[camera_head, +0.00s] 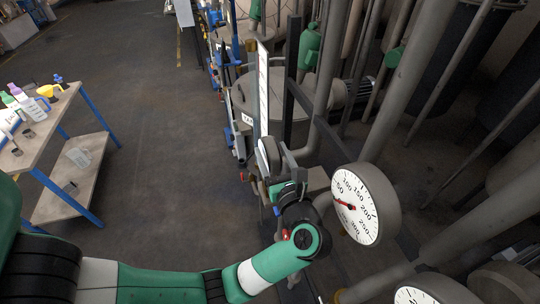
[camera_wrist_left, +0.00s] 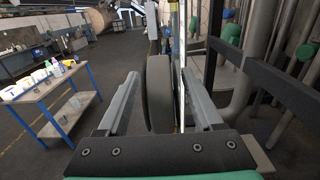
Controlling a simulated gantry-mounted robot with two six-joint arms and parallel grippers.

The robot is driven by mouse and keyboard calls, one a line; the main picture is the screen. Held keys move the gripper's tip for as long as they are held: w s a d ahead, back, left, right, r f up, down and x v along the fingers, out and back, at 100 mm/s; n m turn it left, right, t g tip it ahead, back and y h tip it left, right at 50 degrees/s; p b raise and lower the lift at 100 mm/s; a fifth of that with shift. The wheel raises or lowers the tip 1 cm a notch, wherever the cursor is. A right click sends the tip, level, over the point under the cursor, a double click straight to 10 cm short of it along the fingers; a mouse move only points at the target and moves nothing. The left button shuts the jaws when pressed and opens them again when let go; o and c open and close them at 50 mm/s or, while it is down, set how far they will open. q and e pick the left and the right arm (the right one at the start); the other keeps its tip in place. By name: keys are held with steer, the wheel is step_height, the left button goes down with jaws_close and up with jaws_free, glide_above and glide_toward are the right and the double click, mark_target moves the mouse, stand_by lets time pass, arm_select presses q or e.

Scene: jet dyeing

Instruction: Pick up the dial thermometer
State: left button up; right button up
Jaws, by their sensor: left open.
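A round dial thermometer (camera_head: 268,154), seen almost edge-on, is at my left gripper (camera_head: 279,158) in the head view. In the left wrist view the dark disc-shaped rim of the dial (camera_wrist_left: 158,95) stands upright between the two spread fingers of the left gripper (camera_wrist_left: 160,82). The gripper is open, with a visible gap between the disc and the left finger. The right finger is closer to it, beside a thin upright panel edge; contact there cannot be told. The dial's markings are hidden from the wrist camera. My right gripper is not in view.
A large white dial gauge (camera_head: 366,204) with a red needle is close on the right, and another (camera_head: 425,292) is at the bottom edge. Grey pipes (camera_head: 405,75) and a dark frame crowd the right. A blue-legged table (camera_head: 62,125) with bottles is at left, with open floor between.

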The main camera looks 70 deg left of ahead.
arm_select(q)
steer(key=shift+w+a, duration=0.1)
steer(key=shift+a, duration=1)
jaws_close()
